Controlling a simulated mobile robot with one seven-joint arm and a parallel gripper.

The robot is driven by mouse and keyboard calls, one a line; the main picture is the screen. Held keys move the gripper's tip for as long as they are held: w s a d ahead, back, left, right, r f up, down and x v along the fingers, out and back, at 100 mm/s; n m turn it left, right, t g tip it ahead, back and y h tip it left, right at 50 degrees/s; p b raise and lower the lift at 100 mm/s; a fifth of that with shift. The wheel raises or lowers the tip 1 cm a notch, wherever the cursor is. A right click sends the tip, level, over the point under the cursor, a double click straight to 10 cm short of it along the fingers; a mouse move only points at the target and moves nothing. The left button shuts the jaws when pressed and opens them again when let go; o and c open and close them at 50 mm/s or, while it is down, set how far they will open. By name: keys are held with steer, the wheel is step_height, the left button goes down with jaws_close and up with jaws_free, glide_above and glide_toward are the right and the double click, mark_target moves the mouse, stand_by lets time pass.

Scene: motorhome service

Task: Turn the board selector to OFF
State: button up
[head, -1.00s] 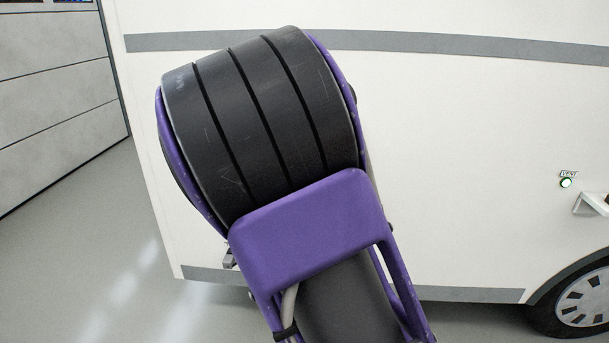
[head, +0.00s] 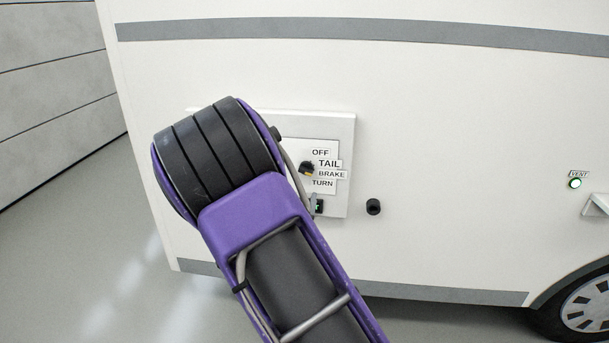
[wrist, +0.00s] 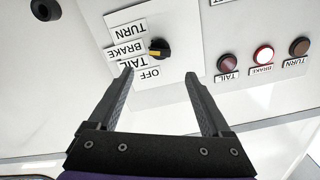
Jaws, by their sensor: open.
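The board selector (wrist: 158,48) is a round black knob with a yellow mark, and its yellow stripe lies roughly sideways, toward the BRAKE label, in the wrist view. It also shows on the board in the head view (head: 306,168), just right of my arm. The labels OFF, TAIL, BRAKE and TURN stand beside it; they appear upside down in the wrist view. My gripper (wrist: 159,76) is open and empty, its two fingers spread apart below the knob in the wrist view, with the knob beyond the gap. In the head view my arm hides the gripper.
The white board (head: 336,205) is on the motorhome's side wall. In the wrist view it carries a TAIL lamp (wrist: 228,63), a brightly lit BRAKE lamp (wrist: 264,54) and a TURN lamp (wrist: 299,46). A black round fitting (head: 373,207) and a VENT button (head: 575,183) are farther right.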

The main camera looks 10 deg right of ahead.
mark_target(305, 172)
steer(key=x, duration=1)
steer(key=shift+w, duration=0.1)
jaws_close()
